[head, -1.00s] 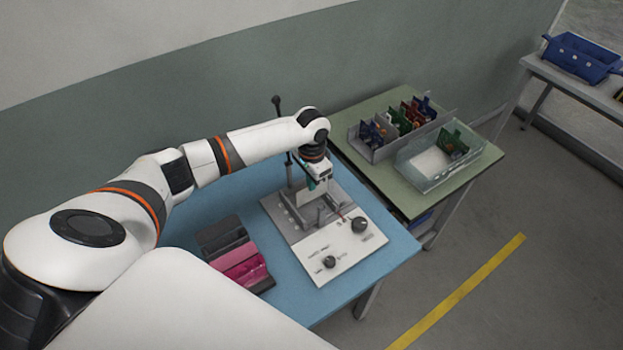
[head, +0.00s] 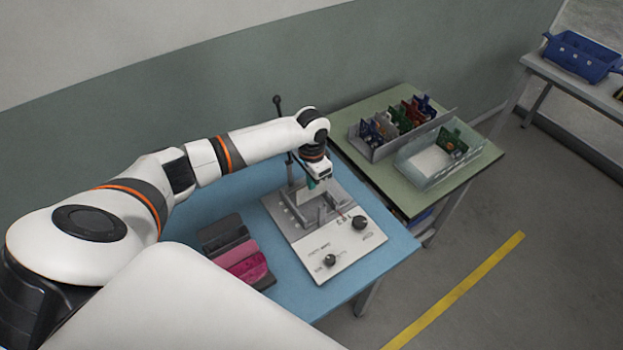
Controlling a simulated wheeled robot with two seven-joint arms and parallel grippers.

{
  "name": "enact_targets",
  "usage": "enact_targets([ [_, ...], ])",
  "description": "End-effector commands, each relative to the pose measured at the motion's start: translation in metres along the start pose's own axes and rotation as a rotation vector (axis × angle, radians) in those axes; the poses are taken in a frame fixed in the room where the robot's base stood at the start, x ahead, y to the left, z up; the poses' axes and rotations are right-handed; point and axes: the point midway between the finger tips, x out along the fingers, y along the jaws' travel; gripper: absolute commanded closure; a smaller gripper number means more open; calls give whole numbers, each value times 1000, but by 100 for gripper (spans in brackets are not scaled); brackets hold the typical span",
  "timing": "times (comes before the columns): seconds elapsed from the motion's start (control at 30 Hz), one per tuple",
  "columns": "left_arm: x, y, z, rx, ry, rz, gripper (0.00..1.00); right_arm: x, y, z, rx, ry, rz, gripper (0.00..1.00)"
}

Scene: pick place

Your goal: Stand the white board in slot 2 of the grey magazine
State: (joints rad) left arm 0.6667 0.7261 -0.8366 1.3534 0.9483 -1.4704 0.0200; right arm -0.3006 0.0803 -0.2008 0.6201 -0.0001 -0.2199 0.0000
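My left gripper (head: 313,183) points down over the test fixture (head: 298,225) on the blue table. A small pale board, which looks like the white board (head: 304,198), stands upright in the fixture just below and beside the fingertips. Whether the fingers touch it or are closed on it is too small to tell. The grey magazine (head: 381,154) is on the green table to the right. It holds several upright boards in blue, green and red. Its slot numbers cannot be read. My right gripper is not in view.
A clear-walled tray (head: 432,182) with a green board (head: 453,145) stands in front of the magazine. A pink and dark holder (head: 240,258) lies left of the fixture. A black lever post (head: 278,110) rises behind the fixture. A blue bin (head: 580,58) stands on the far table.

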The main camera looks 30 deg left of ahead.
Motion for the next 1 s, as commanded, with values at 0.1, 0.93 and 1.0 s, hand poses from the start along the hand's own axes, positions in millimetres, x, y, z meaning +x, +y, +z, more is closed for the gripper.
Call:
enact_targets([
  [0.1,0,0,0,0,0,0,100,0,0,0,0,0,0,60],
  [0.93,15,-1,0,0,1,-1,100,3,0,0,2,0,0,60],
  [1.0,15,-1,0,0,0,-1,100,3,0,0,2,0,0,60],
])
